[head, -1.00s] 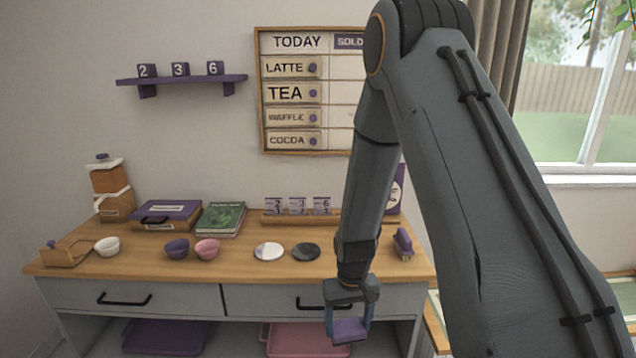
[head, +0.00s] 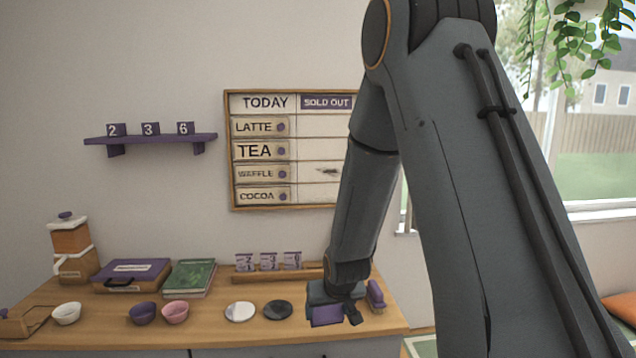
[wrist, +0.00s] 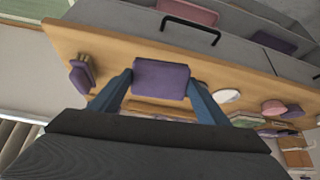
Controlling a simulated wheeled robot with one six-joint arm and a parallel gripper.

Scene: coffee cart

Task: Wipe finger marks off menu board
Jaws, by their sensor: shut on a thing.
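The menu board (head: 290,150) hangs on the wall behind the counter, with TODAY, LATTE, TEA, WAFFLE and COCOA lines and a SOLD OUT tag. A dark smudge (head: 328,171) shows on its waffle row; my arm hides the board's right part. My gripper (head: 335,314) is shut on a purple block-like pad (head: 326,315), over the right front of the counter. In the wrist view the pad (wrist: 161,79) sits between the two blue fingers. I cannot tell whether the pad is cloth or sponge.
The wooden counter (head: 215,330) carries bowls, a white disc (head: 240,312), a dark disc (head: 278,310), a green book (head: 189,278) and a purple-lidded box (head: 131,275). A purple brush-like thing (head: 375,295) stands right of my gripper. A purple shelf (head: 150,139) is left of the board.

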